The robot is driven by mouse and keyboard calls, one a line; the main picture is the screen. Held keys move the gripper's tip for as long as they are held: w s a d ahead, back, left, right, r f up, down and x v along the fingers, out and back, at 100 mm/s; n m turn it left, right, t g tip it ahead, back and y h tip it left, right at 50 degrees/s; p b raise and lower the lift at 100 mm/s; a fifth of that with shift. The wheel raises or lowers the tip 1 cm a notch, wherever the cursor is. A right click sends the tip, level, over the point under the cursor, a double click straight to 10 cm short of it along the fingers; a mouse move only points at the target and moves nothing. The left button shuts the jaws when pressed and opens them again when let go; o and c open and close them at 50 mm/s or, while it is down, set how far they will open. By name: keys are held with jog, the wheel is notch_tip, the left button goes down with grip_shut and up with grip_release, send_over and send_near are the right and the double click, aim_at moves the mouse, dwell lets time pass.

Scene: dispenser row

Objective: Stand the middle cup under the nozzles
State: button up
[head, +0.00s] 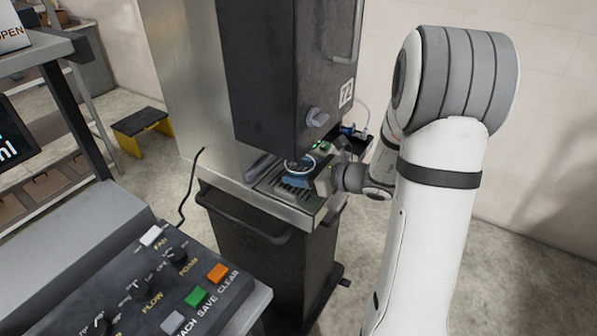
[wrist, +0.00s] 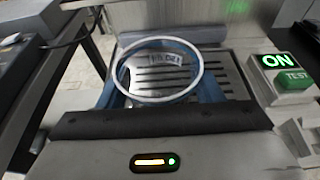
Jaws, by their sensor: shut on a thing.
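One clear cup with a pale rim (head: 300,161) is between the blue fingers of my gripper (head: 296,179). In the wrist view its round rim (wrist: 160,99) faces the camera, and tray slots and a small label show through it. My gripper (wrist: 162,75) is shut on the cup, one finger on each side. The nozzles are not visible. No other cup shows.
A lit ON sign (wrist: 276,61) and a green TEST button (wrist: 291,79) are right of the tray. A control panel (head: 150,285) with knobs and coloured buttons fills the lower left. A yellow-legged step stool (head: 141,122) stands on the floor behind.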

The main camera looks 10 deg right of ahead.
jog(key=shift+f+b, duration=0.55)
jog(key=shift+f, duration=0.05)
jog(key=o, duration=1)
